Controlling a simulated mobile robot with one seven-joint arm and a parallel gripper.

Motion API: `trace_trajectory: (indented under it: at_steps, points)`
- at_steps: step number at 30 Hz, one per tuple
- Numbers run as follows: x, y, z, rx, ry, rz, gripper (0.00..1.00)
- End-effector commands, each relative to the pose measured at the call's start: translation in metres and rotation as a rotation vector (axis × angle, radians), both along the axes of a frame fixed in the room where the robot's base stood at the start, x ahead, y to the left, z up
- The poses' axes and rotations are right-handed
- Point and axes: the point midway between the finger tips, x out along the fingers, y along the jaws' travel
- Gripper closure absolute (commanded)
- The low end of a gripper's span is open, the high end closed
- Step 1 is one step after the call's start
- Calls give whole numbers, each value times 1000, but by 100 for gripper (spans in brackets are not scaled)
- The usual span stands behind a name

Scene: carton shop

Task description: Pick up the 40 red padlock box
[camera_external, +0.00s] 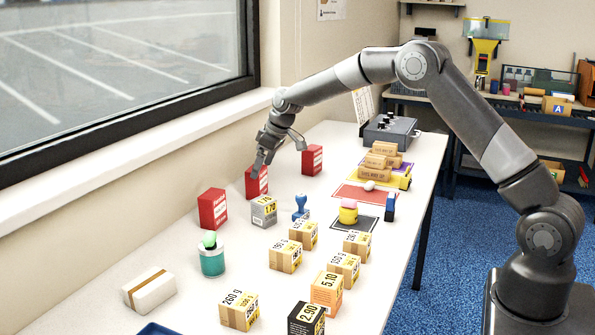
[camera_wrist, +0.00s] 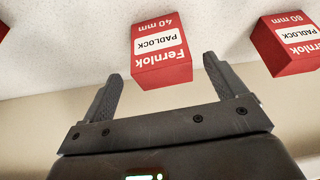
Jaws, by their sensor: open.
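The red 40 mm padlock box (camera_wrist: 163,52) shows upside down in the middle of the wrist view, its white label facing me. It stands just ahead of my gripper (camera_wrist: 161,70), between the lines of the two spread fingers, which hold nothing. In the external view my gripper (camera_external: 280,158) is low at the window side of the white table. One finger overlaps the middle red box (camera_external: 257,185), which appears to be the 40 mm one. Whether a finger touches it I cannot tell.
A second red padlock box (camera_wrist: 288,43), marked 60 or 80 mm, is at the right in the wrist view. Red boxes flank the middle one, nearer (camera_external: 212,210) and farther (camera_external: 312,160). A grey carton (camera_external: 263,212) and blue stamp (camera_external: 300,208) stand close in front.

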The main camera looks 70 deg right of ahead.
Motion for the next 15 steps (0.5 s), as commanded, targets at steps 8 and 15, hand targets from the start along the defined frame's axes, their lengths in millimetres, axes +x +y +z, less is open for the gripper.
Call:
trace_trajectory:
  at_steps: [8, 15]
  points:
    - [9, 3, -23, 0, 1, 0, 11]
    - [22, 5, -54, 0, 0, 0, 11]
